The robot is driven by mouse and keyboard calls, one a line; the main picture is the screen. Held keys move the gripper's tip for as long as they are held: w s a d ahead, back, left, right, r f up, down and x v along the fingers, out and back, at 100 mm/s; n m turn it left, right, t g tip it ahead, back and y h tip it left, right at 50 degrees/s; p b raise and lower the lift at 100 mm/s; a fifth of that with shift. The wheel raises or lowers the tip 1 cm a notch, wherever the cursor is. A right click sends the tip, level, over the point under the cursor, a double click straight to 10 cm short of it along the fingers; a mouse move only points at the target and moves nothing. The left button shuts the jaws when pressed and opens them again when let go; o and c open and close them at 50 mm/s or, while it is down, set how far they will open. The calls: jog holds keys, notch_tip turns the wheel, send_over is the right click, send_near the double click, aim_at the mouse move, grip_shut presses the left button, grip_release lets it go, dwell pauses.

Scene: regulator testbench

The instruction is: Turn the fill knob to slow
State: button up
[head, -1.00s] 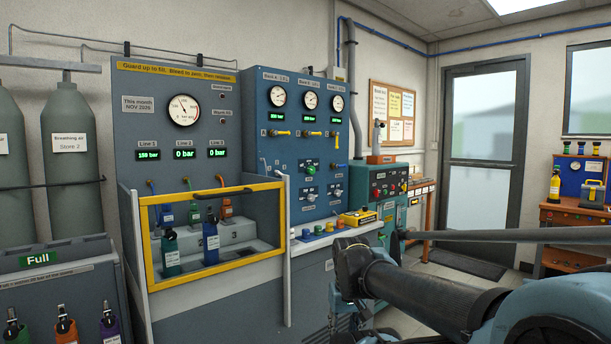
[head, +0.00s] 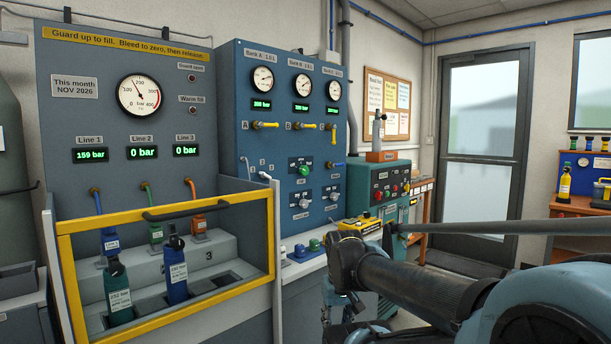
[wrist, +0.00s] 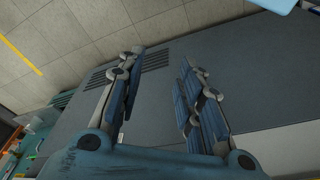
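The blue regulator panel (head: 263,150) stands left of centre in the head view. A green knob (head: 304,169) sits on it below the gauges. Two grey-white knobs are lower down, a left one (head: 303,201) and a right one (head: 333,194). Their labels are too small to read, so I cannot tell which is the fill knob or its setting. My gripper (wrist: 160,62) is open and empty in the wrist view, its fingers apart over a plain grey surface. No knob shows in that view. In the head view my arm is right of the panel, apart from the knobs.
A yellow-framed guard (head: 165,213) encloses several bottles at the left. A teal control cabinet (head: 385,185) stands right of the panel. Floor shows near the door.

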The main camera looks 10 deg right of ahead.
jog(key=shift+o, duration=0.8)
jog(key=shift+w+d, duration=0.1)
jog(key=o, duration=0.4)
jog(key=shift+s+r, duration=0.2)
jog(key=shift+o, duration=0.3)
jog(key=w+a+r+t+y, duration=0.1)
jog(key=w+a+r+y, duration=0.2)
jog(key=w+a+r, duration=0.2)
jog(key=w+r, duration=0.2)
jog(key=w, duration=0.2)
jog(key=shift+r+y, duration=0.25)
jog(key=shift+y, duration=0.15)
jog(key=m+t+y, duration=0.1)
jog(key=t+y, duration=0.6)
jog(key=t, duration=0.4)
send_near(305, 171)
jog(key=x, duration=0.8)
jog(key=shift+w, duration=0.3)
